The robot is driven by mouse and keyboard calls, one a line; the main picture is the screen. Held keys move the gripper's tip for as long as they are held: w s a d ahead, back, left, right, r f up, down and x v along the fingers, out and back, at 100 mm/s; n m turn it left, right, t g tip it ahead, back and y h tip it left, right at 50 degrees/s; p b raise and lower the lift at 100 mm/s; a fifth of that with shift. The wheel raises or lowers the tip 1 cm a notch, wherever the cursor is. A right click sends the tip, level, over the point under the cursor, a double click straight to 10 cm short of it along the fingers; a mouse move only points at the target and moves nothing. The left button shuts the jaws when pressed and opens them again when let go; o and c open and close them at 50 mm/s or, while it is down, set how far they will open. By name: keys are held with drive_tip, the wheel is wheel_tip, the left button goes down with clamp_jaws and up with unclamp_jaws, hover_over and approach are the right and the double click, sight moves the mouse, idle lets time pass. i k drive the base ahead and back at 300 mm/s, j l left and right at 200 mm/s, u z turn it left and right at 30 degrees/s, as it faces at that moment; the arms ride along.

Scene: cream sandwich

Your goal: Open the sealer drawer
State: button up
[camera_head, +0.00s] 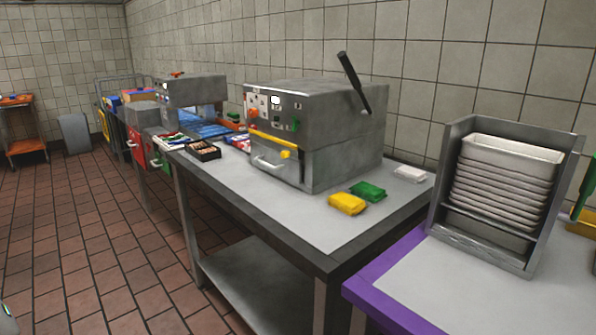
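The sealer (345,125) is a grey metal box machine on the grey-topped table, against the tiled wall. Its front faces left and carries small buttons, a lit display and an orange knob. A black lever (354,83) slants up from its right side. The sealer drawer is the lower front part, with a light metal bar handle (268,165) below a yellow strip (270,140). The drawer looks closed, its front about flush with the body. My gripper is not in view; only a small unclear piece of something shows at the lower left edge.
Yellow (347,204) and green (368,191) packs lie on the table (310,225) right of the sealer. A dark box (203,151) and other items lie to its left. A rack of white trays (505,185) stands at right on a purple-edged table. The tiled floor left is clear.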

sight(292, 168)
drive_tip(key=i+j+z, duration=0.4)
drive_tip(key=i+j, duration=0.55)
drive_tip(key=j, duration=0.15)
drive_tip(key=i+j+z, duration=0.1)
drive_tip(key=i+j, duration=0.15)
drive_tip(key=i+j+z, duration=0.1)
drive_tip(key=j, duration=0.3)
drive_tip(key=i+j, duration=0.3)
drive_tip(key=j, duration=0.15)
drive_tip(key=i+j, duration=0.25)
drive_tip(key=j, duration=0.15)
drive_tip(key=i+j, duration=0.3)
drive_tip(key=j, duration=0.15)
drive_tip(key=i+j, duration=0.3)
drive_tip(key=j, duration=0.1)
